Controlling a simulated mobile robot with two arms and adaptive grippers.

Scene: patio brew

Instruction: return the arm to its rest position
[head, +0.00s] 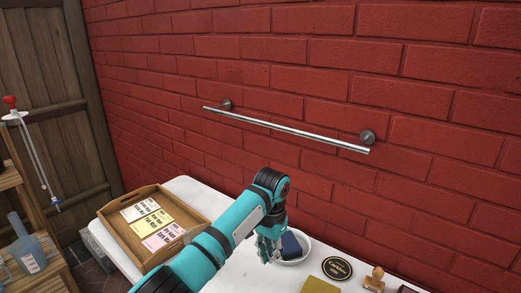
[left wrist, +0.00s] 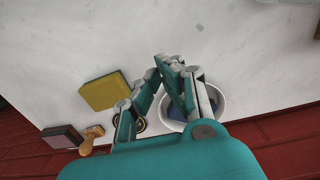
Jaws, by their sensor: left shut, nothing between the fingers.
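My left arm reaches in from the lower left of the head view. Its gripper (head: 268,246) points down beside a white bowl (head: 303,251) on the white table. In the left wrist view the gripper (left wrist: 172,62) is shut and empty, with its fingers in front of part of the bowl (left wrist: 222,98). A dark blue block (head: 291,244) sits in the bowl, partly hidden by the gripper. I cannot tell whether the fingers touch the bowl. My right gripper is in neither view.
A wooden tray (head: 112,218) with label cards stands at the table's left. A black round coaster (head: 337,268), a wooden stamp (head: 375,278) and a yellow pad (head: 320,286) lie right of the bowl. A metal rail (head: 290,131) runs along the red brick wall (head: 430,120).

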